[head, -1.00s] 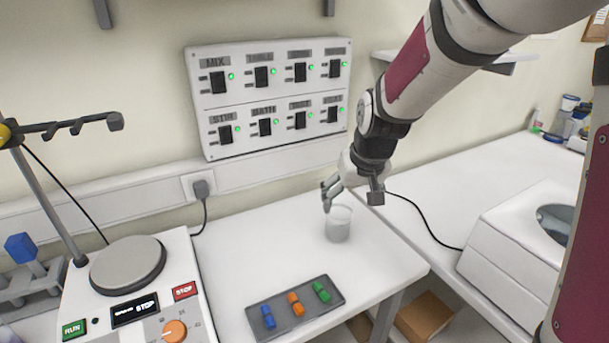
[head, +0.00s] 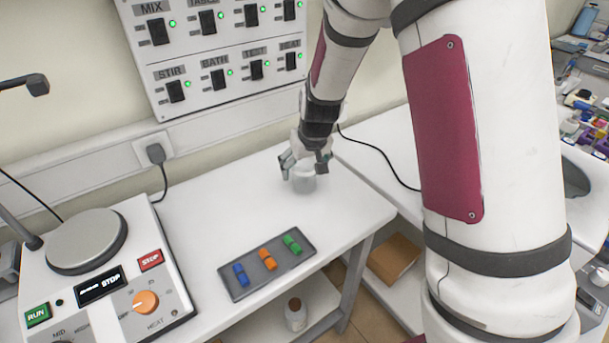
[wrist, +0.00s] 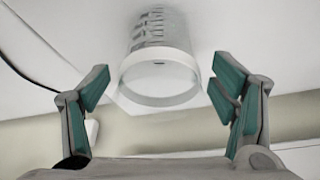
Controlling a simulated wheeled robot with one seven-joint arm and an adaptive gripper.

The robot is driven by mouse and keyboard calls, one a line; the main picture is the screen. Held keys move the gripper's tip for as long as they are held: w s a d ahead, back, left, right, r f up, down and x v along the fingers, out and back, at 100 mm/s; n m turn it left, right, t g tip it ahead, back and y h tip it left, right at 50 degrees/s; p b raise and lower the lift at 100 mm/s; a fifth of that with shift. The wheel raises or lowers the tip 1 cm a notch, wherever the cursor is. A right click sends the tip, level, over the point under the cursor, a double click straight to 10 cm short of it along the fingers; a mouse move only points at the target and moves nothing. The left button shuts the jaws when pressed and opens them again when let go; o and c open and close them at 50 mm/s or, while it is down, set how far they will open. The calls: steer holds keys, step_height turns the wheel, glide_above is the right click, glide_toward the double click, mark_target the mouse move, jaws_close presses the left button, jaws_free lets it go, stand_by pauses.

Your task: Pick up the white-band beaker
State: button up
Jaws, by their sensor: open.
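The white-band beaker (head: 303,181) is a clear glass vessel standing upright on the white table. In the wrist view the beaker (wrist: 158,60) shows a pale band at its rim and grey markings on its side. My gripper (head: 305,164) is at the top of the beaker in the head view and partly hides it. In the wrist view my gripper (wrist: 162,82) is open, with one teal-padded finger on each side of the beaker and a gap on both sides. The fingers do not touch it.
A grey tray (head: 229,283) with blue, orange and green pieces lies in front of the beaker. A hotplate (head: 87,238) stands at the left. A switch panel (head: 214,82) is on the wall behind. The table around the beaker is clear.

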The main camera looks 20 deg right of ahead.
steer(key=x, duration=0.4)
steer(key=shift+c, duration=0.3)
steer(key=c, duration=1.2)
